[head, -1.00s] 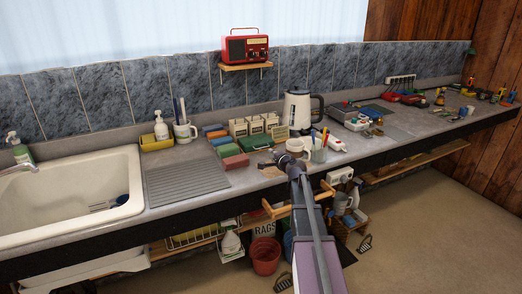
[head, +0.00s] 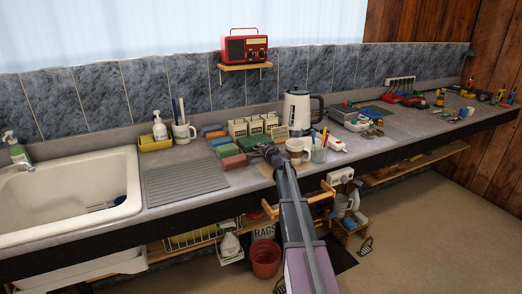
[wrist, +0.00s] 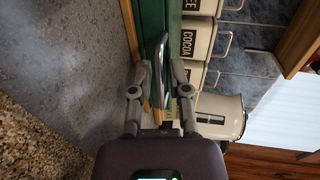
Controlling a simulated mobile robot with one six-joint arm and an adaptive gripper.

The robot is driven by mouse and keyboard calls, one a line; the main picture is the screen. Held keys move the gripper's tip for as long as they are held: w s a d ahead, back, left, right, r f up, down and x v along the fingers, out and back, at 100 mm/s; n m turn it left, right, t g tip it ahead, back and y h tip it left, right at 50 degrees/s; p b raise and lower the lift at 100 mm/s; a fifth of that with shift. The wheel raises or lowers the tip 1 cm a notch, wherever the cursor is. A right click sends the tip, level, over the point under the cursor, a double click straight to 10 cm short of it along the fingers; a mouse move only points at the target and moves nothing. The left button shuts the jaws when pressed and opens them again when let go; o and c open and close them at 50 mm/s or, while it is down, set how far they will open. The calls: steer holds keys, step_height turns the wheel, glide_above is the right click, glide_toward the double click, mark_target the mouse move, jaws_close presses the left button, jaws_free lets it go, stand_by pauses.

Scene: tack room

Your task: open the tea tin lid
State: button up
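Three cream tins stand in a row at the back of the counter, at the left (head: 237,129), middle (head: 254,125) and right (head: 270,121). In the wrist view the middle tin reads COCOA (wrist: 193,43), and the end of a word, "EE", shows on the tin above it (wrist: 195,6). The third tin (wrist: 190,76), nearest the kettle, has its label hidden behind a finger; I cannot read TEA on any tin. My gripper (wrist: 157,66) is open in front of the tins, its fingers apart. A thin grey curved piece shows between them. It also shows in the head view (head: 264,151).
A green box (head: 252,142) lies before the tins, beside my gripper; a red box (head: 234,162) lies left. A white mug (head: 297,149) stands close right, with the kettle (head: 297,108) behind. The ribbed drainer (head: 185,182) is clear.

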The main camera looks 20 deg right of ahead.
jaws_close()
steer(key=shift+d, duration=0.2)
steer(key=shift+a, duration=0.1)
steer(key=shift+r, duration=0.1)
